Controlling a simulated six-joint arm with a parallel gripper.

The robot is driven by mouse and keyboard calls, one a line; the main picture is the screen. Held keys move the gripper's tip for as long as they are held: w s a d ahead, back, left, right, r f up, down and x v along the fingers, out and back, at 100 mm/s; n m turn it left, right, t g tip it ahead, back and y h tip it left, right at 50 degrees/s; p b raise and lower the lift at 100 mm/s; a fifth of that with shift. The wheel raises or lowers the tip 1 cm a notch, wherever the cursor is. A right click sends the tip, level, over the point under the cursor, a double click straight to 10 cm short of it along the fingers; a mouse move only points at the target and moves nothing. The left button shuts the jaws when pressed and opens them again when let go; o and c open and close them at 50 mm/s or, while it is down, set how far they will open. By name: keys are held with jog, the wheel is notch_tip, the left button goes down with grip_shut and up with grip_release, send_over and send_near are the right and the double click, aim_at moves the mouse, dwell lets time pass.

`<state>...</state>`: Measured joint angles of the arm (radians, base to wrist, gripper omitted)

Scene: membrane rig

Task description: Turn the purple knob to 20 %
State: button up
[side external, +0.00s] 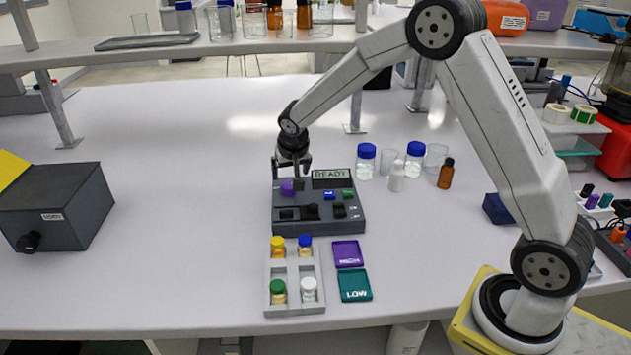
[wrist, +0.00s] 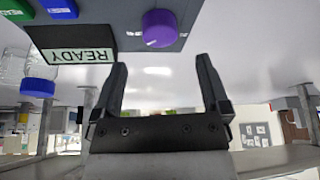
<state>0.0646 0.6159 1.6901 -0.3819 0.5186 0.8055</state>
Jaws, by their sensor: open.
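The purple knob (side external: 288,187) sits at the upper left of the dark grey control box (side external: 290,225). In the wrist view the purple knob (wrist: 160,28) shows a thin pale pointer mark on its edge. The box's display (side external: 331,174) reads READY, and it appears upside down in the wrist view (wrist: 78,53). My gripper (side external: 291,168) is above the back left part of the box, close to the knob. In the wrist view my gripper (wrist: 162,75) has its fingers apart and empty, with the knob beyond the fingertips.
Green and blue buttons and black controls share the box. A grey rack (side external: 292,280) with capped vials stands in front, beside purple (side external: 348,253) and teal LOW (side external: 354,285) pads. Bottles and beakers (side external: 414,160) stand behind right. A dark box (side external: 55,207) stands left; table between is clear.

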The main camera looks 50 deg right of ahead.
aim_at(289, 185)
jog(key=shift+x, duration=2.9)
jog(key=shift+f, duration=0.1)
jog(key=c, duration=1.3)
